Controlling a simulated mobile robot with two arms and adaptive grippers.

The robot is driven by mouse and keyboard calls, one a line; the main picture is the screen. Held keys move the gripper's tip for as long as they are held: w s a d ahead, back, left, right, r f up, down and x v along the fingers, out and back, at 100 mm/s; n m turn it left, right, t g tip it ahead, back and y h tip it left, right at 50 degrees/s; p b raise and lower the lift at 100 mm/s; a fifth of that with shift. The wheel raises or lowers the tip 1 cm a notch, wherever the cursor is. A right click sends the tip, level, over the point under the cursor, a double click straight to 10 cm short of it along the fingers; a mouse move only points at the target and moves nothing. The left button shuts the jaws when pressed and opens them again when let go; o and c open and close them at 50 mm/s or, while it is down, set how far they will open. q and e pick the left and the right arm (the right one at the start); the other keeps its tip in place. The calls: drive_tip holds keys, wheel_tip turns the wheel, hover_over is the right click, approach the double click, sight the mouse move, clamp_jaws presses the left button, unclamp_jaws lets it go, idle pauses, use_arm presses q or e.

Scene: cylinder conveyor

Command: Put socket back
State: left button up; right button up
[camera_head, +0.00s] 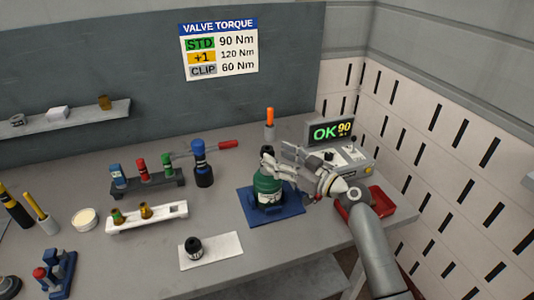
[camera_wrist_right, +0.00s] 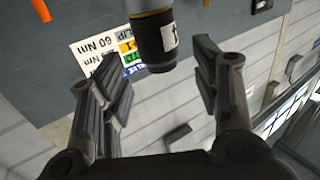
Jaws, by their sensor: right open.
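A dark socket-like cylinder (camera_wrist_right: 155,42) with a yellow band and a white label is between the spread fingers of my right gripper (camera_wrist_right: 158,85) in the wrist view. Contact is not visible. In the head view a small dark piece (camera_head: 267,151) shows just left of my right gripper (camera_head: 284,160), above a green gas cylinder (camera_head: 268,184) on a blue base (camera_head: 290,211). My right gripper is open. A dark rack (camera_head: 150,191) holds several coloured sockets, among them a red one (camera_head: 142,167). My left gripper is out of view.
A white rack (camera_head: 165,219) with brass pieces, a white pad (camera_head: 220,252) with a black part, a display (camera_head: 331,131) reading OK 90 and a red tray (camera_head: 388,204) stand on the bench.

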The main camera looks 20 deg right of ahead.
drive_tip(key=p+x, duration=0.2)
drive_tip(key=x, duration=0.2)
drive_tip(key=shift+r, duration=0.1)
drive_tip(key=shift+w+a+p, duration=0.25)
drive_tip(key=shift+w+p, duration=0.05)
drive_tip(key=shift+w, duration=0.05)
drive_tip(key=shift+d, duration=0.1)
drive_tip(key=shift+c, duration=0.5)
clamp_jaws()
wheel_tip(320, 180, up, 17)
drive_tip(key=p, duration=0.8)
drive_tip(key=m+h+b, duration=0.1)
drive_tip(key=b, duration=0.2)
hover_over(273, 154)
drive_tip(key=s+a, duration=0.5)
wheel_tip(273, 154, down, 10)
drive_tip(key=s+a+f+m+t+h+b, duration=0.15)
drive_tip(key=s+f+b, duration=0.25)
drive_tip(key=s+f, duration=0.4)
drive_tip(key=s+d+f+m+h+b, duration=0.2)
drive_tip(key=s+h+b, duration=0.1)
drive_tip(key=s, duration=0.5)
drive_tip(key=s+d+f+m+t+h+b, duration=0.1)
drive_tip(key=s+d+f+h+b, duration=0.1)
drive_tip(key=s, duration=0.6)
drive_tip(key=shift+s+d+f+m+h+b, duration=0.25)
drive_tip(key=shift+f+m+h+b, duration=0.15)
drive_tip(key=shift+h+b, duration=0.45)
drive_tip(key=shift+f, duration=0.1)
